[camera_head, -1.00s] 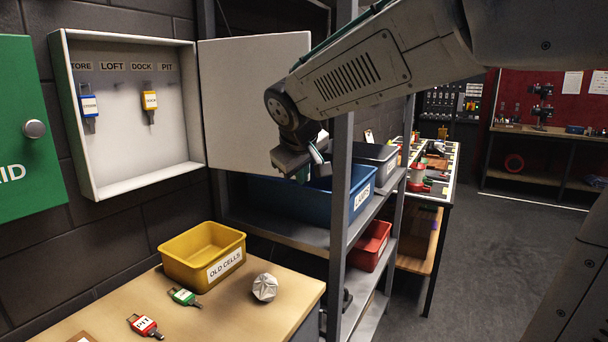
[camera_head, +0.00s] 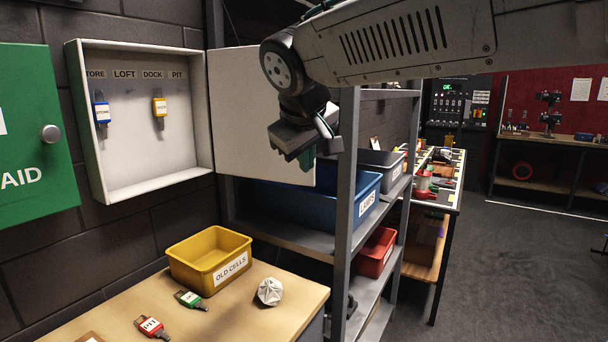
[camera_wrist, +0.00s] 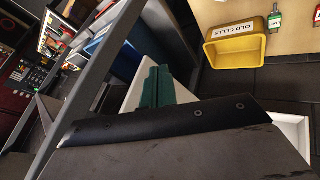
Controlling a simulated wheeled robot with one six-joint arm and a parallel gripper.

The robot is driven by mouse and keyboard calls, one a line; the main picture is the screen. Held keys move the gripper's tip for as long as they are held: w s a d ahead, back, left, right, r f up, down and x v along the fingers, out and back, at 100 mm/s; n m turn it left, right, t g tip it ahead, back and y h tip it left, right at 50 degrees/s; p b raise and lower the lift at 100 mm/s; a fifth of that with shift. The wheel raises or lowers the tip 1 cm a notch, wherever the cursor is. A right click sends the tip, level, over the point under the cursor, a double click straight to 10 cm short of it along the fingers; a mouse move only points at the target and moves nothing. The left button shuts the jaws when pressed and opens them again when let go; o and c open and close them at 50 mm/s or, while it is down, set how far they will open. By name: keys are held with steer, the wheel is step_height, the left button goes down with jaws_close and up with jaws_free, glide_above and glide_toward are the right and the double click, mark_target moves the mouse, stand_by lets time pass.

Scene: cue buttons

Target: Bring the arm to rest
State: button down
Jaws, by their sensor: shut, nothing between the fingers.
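My gripper (camera_head: 307,158) hangs from my arm in the upper middle of the head view, in front of the open cabinet door and beside the grey shelf post. It points down and holds nothing. In the wrist view its green fingers (camera_wrist: 157,88) are together. My arm reaches in from the upper right. The gripper is apart from the bench and the items on it.
A key cabinet (camera_head: 140,125) with a blue-tagged and a yellow-tagged key hangs on the wall. The bench holds a yellow bin (camera_head: 208,262), red key (camera_head: 152,327), green key (camera_head: 190,299) and crumpled ball (camera_head: 270,291). A shelf post (camera_head: 345,210) stands close by the gripper.

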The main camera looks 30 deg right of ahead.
steer(key=s+a+f+m+g+y, duration=0.1)
steer(key=s+f+g+y, duration=0.1)
steer(key=s+f, duration=0.6)
steer(key=s+a+f+m+g+y, duration=0.1)
steer(key=s+a+f+g+y, duration=0.1)
steer(key=s+f, duration=0.7)
steer(key=s+g, duration=0.1)
steer(key=s, duration=0.4)
steer(key=shift+a+f, duration=0.25)
steer(key=shift+f, duration=0.05)
steer(key=shift+d, duration=0.1)
